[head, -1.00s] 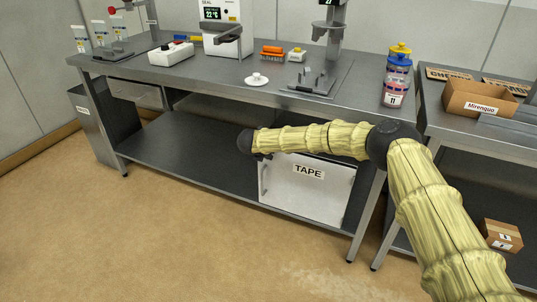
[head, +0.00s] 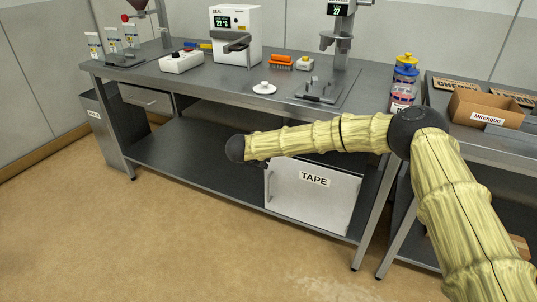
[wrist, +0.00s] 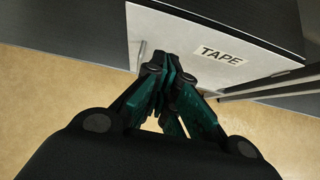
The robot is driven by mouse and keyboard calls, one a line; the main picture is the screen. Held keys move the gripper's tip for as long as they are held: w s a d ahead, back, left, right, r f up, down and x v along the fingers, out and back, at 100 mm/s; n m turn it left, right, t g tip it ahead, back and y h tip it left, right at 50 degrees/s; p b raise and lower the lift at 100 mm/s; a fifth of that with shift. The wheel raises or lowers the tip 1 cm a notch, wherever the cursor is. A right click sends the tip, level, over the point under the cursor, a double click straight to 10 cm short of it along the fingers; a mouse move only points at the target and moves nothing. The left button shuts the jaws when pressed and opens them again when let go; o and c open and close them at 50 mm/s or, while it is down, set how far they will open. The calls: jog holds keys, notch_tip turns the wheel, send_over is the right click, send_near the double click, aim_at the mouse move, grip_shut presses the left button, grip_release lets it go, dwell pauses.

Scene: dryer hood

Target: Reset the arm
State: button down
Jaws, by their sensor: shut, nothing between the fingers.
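My arm (head: 362,134) stretches across the right side of the head view in a yellow ribbed cover, with its dark end in front of the bench's lower part. In the head view the fingers cannot be made out. In the wrist view my gripper (wrist: 162,68) is shut and empty, its green and black fingers together. Beyond the fingertips is a white box labelled TAPE (wrist: 185,35). The same TAPE box (head: 307,202) stands on the bench's lower shelf in the head view, partly behind my arm.
A cardboard box (head: 484,109) sits on the right table. A grey bin (head: 97,125) stands at left. The floor in front is clear.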

jog(key=s+d+f+n+y, duration=0.2)
jog(key=s+f+n+y, duration=0.1)
jog(key=s+f+n, duration=1.45)
jog(key=s+d+f+n+g, duration=0.1)
jog(key=s+d+f+n, duration=0.25)
jog(key=s, duration=0.25)
jog(key=s+d+f+n+g+y, duration=0.1)
jog(key=s+d+f+n, duration=0.25)
jog(key=s, duration=0.35)
jog(key=s+d+f+n, duration=0.3)
jog(key=s+d+n, duration=0.1)
jog(key=s+n, duration=0.15)
jog(key=s+d+r+n+g, duration=0.1)
jog(key=s+d+n+g, duration=0.15)
jog(key=s+d, duration=0.4)
jog(key=s+d+n+g, duration=0.2)
jog(key=s+d+n, duration=0.2)
jog(key=s, duration=0.6)
jog(key=s+d+r+n+g, duration=0.1)
jog(key=s+d+n+g, duration=0.1)
jog(key=s+d+n, duration=0.5)
notch_tip(320, 180, up, 12)
jog(key=s+a+m+p, duration=0.1)
jog(key=s+m+p, duration=0.1)
jog(key=p, duration=1)
jog(key=shift+s+r+m, duration=0.15)
jog(key=shift+m, duration=0.4)
